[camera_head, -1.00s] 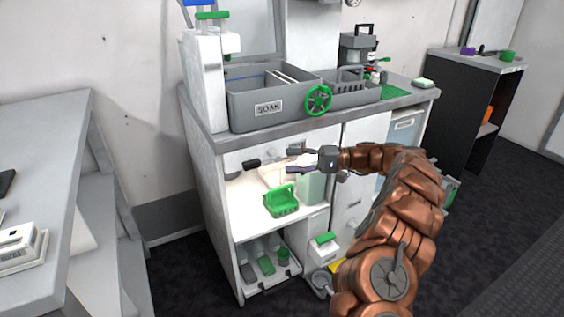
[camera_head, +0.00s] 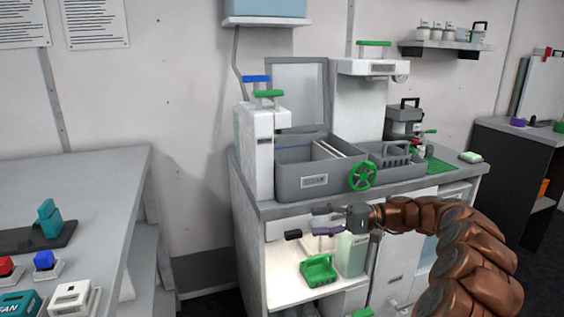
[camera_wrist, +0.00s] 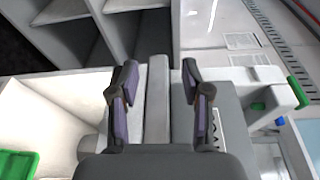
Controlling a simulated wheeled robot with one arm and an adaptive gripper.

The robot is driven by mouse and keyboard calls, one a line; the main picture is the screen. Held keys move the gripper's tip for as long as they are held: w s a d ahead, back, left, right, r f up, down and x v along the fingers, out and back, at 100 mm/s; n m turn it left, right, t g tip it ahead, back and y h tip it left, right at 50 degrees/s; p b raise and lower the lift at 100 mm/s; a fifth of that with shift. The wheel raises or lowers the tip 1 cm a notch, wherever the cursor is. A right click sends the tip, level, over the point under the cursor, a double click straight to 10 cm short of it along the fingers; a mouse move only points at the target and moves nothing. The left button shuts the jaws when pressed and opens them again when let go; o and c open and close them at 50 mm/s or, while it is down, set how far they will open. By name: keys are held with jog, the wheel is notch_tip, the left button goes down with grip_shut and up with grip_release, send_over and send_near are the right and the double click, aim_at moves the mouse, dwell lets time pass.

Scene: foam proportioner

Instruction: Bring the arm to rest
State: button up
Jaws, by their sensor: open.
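My arm, in copper-brown segments, reaches in from the lower right of the head view. My gripper (camera_head: 308,223) points left, in front of the open cabinet, just below the counter edge. Its two dark fingers are spread, with nothing held between them. In the wrist view my gripper (camera_wrist: 160,72) also shows two separated fingers and an empty gap.
The counter holds a grey soak basin (camera_head: 290,183) and a green handwheel (camera_head: 362,176) at its front. A green basket (camera_head: 318,270) and a pale green container (camera_head: 351,254) stand in the cabinet below. A grey table (camera_head: 75,185) is at left.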

jog(key=s+a+r+n+g+h+p, duration=0.1)
jog(key=s+a+r+g+h+p, duration=0.1)
jog(key=s+a+r+h+p, duration=0.65)
jog(key=s+a+r+n+g+y+p, duration=0.15)
jog(key=s+r, duration=0.35)
jog(key=s, duration=0.9)
jog(key=s+d+m+t+h+p, duration=0.1)
jog(key=s+d+h+p, duration=0.4)
jog(key=s+d, duration=0.3)
jog(key=s+d+r+m+t+h+p, duration=0.1)
jog(key=s+d+h+p, duration=0.4)
jog(key=s, duration=0.8)
jog(key=d+p, duration=0.2)
jog(key=d, duration=0.1)
jog(key=shift+s+h+p, duration=0.15)
jog(key=shift+h+p, duration=0.15)
jog(key=shift+a+r, duration=0.1)
jog(key=shift+a, duration=0.05)
jog(key=shift+c, duration=0.2)
